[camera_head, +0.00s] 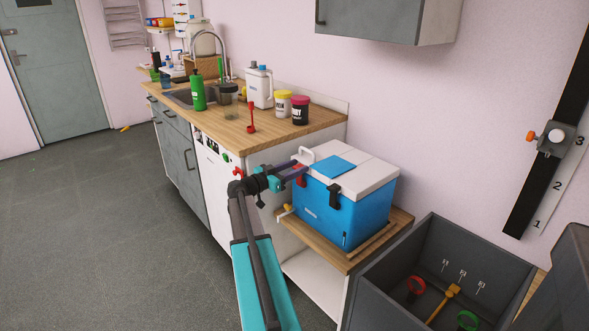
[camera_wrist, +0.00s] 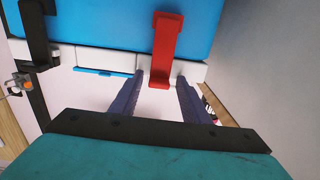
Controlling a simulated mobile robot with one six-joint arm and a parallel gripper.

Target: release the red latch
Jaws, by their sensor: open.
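The red latch (camera_wrist: 164,48) is on the front of a cooler with a blue body (camera_head: 340,215) and white lid (camera_head: 355,162). In the wrist view the latch spans from the blue body over the white lid rim. In the head view only a little of the red latch (camera_head: 301,181) shows beside my gripper. My gripper (camera_wrist: 160,77) is open and empty, with a finger on either side of the latch's lid end. I cannot tell whether the fingers touch it. A black latch (camera_head: 334,196) sits farther right on the same front.
The cooler stands on a wooden shelf (camera_head: 345,260) beside the counter (camera_head: 270,133). A grey bin (camera_head: 440,240) with coloured tools is at the lower right. A yellow-handled tap (camera_head: 284,210) sticks out at the cooler's lower left.

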